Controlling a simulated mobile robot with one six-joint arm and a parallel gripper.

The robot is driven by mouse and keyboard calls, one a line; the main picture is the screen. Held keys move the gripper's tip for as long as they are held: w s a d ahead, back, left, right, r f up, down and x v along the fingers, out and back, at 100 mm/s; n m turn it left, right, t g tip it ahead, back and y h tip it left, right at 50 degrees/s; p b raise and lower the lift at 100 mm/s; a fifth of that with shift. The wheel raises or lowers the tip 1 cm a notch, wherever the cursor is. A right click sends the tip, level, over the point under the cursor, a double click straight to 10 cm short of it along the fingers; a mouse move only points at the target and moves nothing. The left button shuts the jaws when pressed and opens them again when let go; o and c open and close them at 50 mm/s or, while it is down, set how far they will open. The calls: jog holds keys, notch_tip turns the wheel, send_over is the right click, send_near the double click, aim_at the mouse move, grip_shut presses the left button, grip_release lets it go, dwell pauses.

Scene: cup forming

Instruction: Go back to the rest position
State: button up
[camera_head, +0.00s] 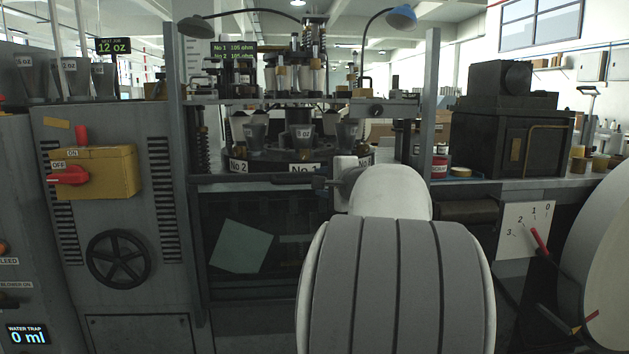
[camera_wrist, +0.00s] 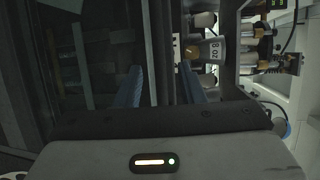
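My gripper (camera_head: 320,183) is in front of the forming machine, just below the round die table (camera_head: 303,168) marked No 1 and No 2. My arm hides part of the machine and of the gripper. In the wrist view my gripper (camera_wrist: 160,75) has its two bluish fingers apart with a gap between them, and I see nothing held there. A grey cup-shaped die (camera_wrist: 213,50) with a label shows to the right of the fingers in that view.
A yellow switch box (camera_head: 95,170) with a red handle and a black handwheel (camera_head: 118,259) are on the left cabinet. Machine posts flank the die table. A dark motor box (camera_head: 510,130) stands on the right bench, above a lever scale (camera_head: 526,229).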

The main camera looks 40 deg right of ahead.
jog(key=shift+s+a+r, duration=0.1)
jog(key=shift+s+r, duration=0.05)
jog(key=shift+s, duration=0.55)
jog(key=s+a+n+g+y+p, duration=0.25)
jog(key=a+n+g+p, duration=0.2)
jog(key=a+p, duration=0.6)
jog(key=s+a+n+g+y+p, duration=0.25)
jog(key=a+n+p, duration=0.35)
jog(key=a, duration=1)
jog(key=s+a+r+n+g+h+p, duration=0.1)
jog(key=s+a+n+g+p, duration=0.2)
jog(key=s+p, duration=0.4)
jog(key=s+a+n+g+h+p, duration=0.1)
jog(key=s+a+n+g+p, duration=0.2)
jog(key=s+a+n+p, duration=0.2)
jog(key=s+n+p, duration=0.1)
jog(key=s+n, duration=0.1)
jog(key=s, duration=0.1)
jog(key=shift+s+r+h+p, duration=0.3)
jog(key=shift+s+r+p, duration=0.05)
jog(key=shift+r, duration=0.05)
jog(key=shift+d, duration=0.1)
